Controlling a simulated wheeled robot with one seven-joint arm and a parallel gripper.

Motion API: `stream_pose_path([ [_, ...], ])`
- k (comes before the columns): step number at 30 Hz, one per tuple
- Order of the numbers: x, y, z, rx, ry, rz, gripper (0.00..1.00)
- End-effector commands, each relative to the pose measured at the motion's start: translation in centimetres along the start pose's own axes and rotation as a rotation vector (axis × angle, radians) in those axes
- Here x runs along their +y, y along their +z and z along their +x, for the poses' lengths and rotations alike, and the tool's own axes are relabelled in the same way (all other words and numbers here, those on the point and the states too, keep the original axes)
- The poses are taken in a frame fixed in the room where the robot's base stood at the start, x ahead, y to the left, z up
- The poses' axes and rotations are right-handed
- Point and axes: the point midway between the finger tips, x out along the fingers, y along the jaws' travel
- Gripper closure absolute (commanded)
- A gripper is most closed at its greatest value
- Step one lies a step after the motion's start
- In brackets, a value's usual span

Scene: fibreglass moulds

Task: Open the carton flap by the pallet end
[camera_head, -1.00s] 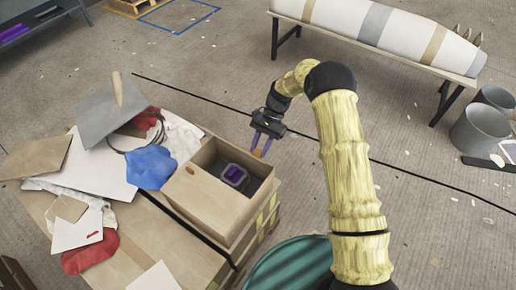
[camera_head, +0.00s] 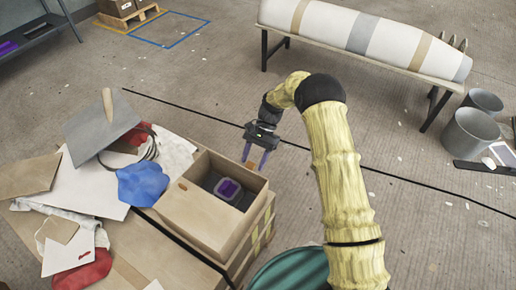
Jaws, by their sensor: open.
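The carton (camera_head: 228,230) is a brown box on the stack at the picture's centre. Its near-left top is covered by a flat flap (camera_head: 196,208) with a small orange mark near its left corner. The rest of the top is open, showing a dark inside and a purple square piece (camera_head: 228,189) with a pale rim. My gripper (camera_head: 256,162) points down at the carton's far right edge, with its two purple-tinted fingers apart. A small orange-brown tab (camera_head: 251,164) shows between the fingertips. I cannot tell whether they touch it.
Left of the carton lie a grey board (camera_head: 100,127), a blue cloth (camera_head: 146,184), white sheets and red cloths. A green ribbed drum (camera_head: 292,272) is in front. A bench with a long white mould (camera_head: 375,35) and grey buckets (camera_head: 468,135) stand beyond. Floor behind the gripper is clear.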

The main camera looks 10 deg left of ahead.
Motion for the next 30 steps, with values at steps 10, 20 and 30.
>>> stream_pose_path([
  [10,0.0,-0.3,-4.6,0.004,-0.005,0.001,0.49],
  [20,0.0,-0.4,-10.6,0.004,-0.005,0.003,0.49],
  [30,0.2,-0.5,-15.0,0.005,-0.006,0.005,0.49],
])
